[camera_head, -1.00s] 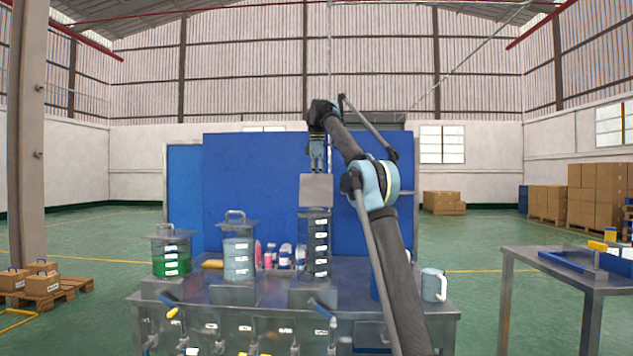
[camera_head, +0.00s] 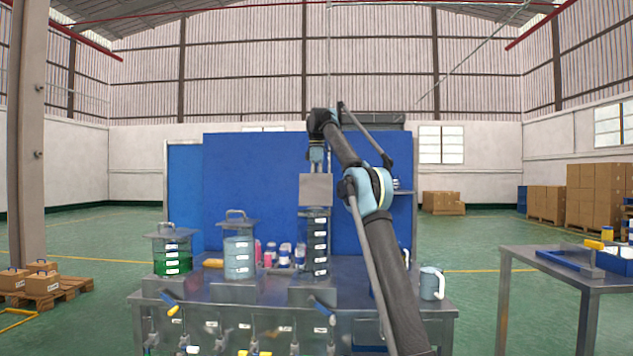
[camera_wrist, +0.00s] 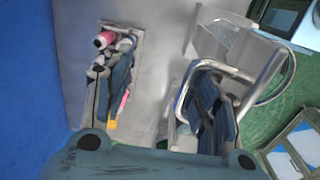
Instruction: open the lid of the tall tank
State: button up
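The tall tank (camera_head: 314,245) is a dark clear cylinder with white labels, right of two shorter tanks. Its grey square lid (camera_head: 316,189) stands raised above the tank's top, with a flat face towards the head camera. My gripper (camera_head: 316,168) points down just behind the lid's upper edge, which hides its fingertips. In the wrist view my gripper (camera_wrist: 160,110) has its two fingers wide apart. A bent metal handle (camera_wrist: 222,68) shows around the right finger; I cannot tell whether they touch. Nothing shows held between the fingers.
A green tank (camera_head: 172,252) and a pale blue tank (camera_head: 239,255) stand to the left. Small bottles (camera_head: 284,255) stand behind, before a blue panel (camera_head: 255,180). A mug (camera_head: 432,283) is at the table's right end. Valve handles line the front edge.

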jog(key=o, duration=0.3)
jog(key=shift+w+d+f, duration=0.2)
jog(key=shift+w+f, duration=0.15)
jog(key=shift+w, duration=0.25)
jog(key=shift+o, duration=0.2)
jog(key=shift+s+r, duration=0.65)
jog(key=shift+s, duration=0.1)
jog(key=c, duration=0.4)
jog(key=shift+c, duration=0.2)
jog(key=shift+s+r, duration=0.1)
jog(key=shift+s, duration=0.05)
